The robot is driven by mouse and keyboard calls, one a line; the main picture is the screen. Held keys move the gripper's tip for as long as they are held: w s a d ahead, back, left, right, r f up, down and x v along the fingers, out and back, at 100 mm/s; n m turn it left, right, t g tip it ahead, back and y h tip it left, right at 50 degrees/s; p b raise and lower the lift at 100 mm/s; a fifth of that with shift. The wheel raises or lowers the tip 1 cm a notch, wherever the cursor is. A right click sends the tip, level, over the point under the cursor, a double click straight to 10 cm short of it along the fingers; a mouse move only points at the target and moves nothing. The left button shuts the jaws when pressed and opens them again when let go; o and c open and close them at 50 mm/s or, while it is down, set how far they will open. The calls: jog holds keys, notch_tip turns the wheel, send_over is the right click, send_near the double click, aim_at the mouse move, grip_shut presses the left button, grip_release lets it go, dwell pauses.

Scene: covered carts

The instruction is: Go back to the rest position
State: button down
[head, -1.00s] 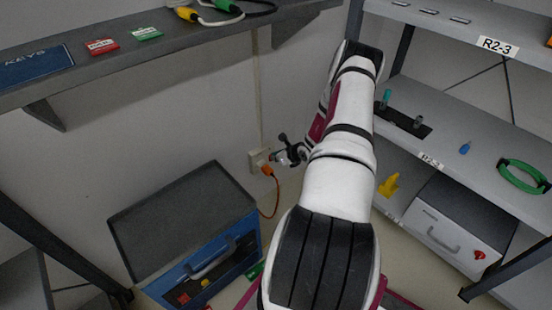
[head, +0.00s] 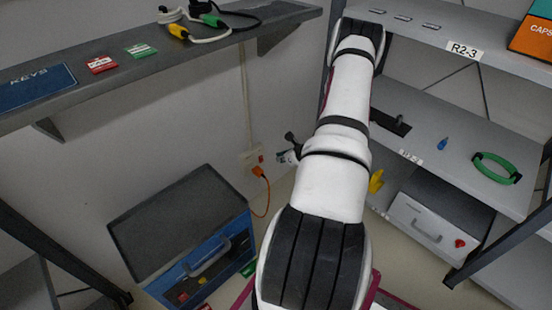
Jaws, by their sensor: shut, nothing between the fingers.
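My gripper (head: 287,156) shows only in part, as a small dark and grey shape just left of my white arm. Most of it is hidden behind the arm. It looks shut and empty. It appears close to a wall socket (head: 252,158) in the picture, but I cannot tell the true distance. An orange plug (head: 260,172) with an orange cord sits in that socket.
A shelf (head: 130,66) with a blue KEYS board (head: 35,86) and cables (head: 215,22) spans the upper left. A blue case with a dark lid (head: 178,222) stands below. A grey rack (head: 435,110) at right holds a green ring (head: 497,168) and a white box (head: 425,222).

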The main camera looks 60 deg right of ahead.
jog(key=shift+s+a+r, duration=0.1)
jog(key=shift+s+r, duration=0.35)
jog(key=shift+r, duration=0.15)
jog(key=shift+s, duration=0.1)
